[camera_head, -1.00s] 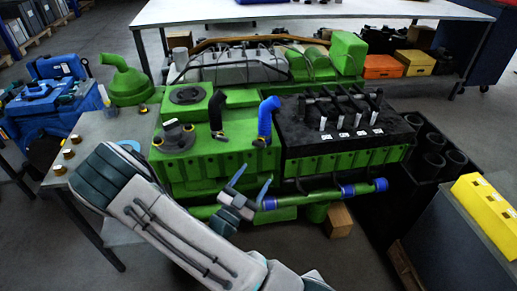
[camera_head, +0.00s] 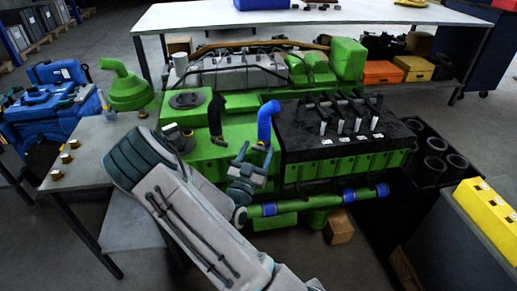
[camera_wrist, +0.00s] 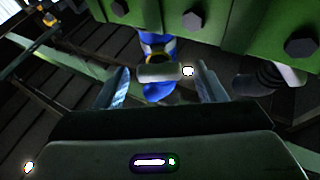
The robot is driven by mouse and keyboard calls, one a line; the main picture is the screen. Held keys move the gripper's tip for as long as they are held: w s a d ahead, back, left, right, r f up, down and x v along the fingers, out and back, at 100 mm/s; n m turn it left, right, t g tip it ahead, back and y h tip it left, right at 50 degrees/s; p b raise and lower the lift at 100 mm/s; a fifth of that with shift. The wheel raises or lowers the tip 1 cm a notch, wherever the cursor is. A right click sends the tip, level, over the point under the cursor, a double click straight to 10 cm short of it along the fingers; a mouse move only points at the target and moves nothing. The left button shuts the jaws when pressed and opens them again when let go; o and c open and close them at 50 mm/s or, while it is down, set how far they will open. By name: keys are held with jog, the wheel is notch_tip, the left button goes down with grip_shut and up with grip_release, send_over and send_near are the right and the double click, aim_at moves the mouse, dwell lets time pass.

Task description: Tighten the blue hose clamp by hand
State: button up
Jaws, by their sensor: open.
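The blue hose (camera_head: 266,122) rises from the green engine beside the black cover in the head view. Its clamp (camera_head: 260,146) sits low on the hose, partly hidden behind my fingertips. In the wrist view the clamp's grey barrel (camera_wrist: 158,73) lies across the blue hose (camera_wrist: 157,92), with a yellowish band behind it. My gripper (camera_head: 255,153) is open, just in front of the clamp. In the wrist view the fingers of my gripper (camera_wrist: 162,88) stand apart on either side of the barrel, with gaps showing and nothing held.
A black hose (camera_head: 216,117) stands left of the blue one. The green engine's bolted wall (camera_wrist: 215,22) is close above the fingers in the wrist view. A green pipe with blue bands (camera_head: 315,202) runs below the engine's front. A grey bench (camera_head: 90,150) stands left.

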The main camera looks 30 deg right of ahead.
jog(key=shift+x, duration=0.75)
jog(key=c, duration=1)
jog(key=shift+r+m+p, duration=0.1)
jog(key=shift+m+p, duration=0.2)
jog(key=shift+p, duration=0.15)
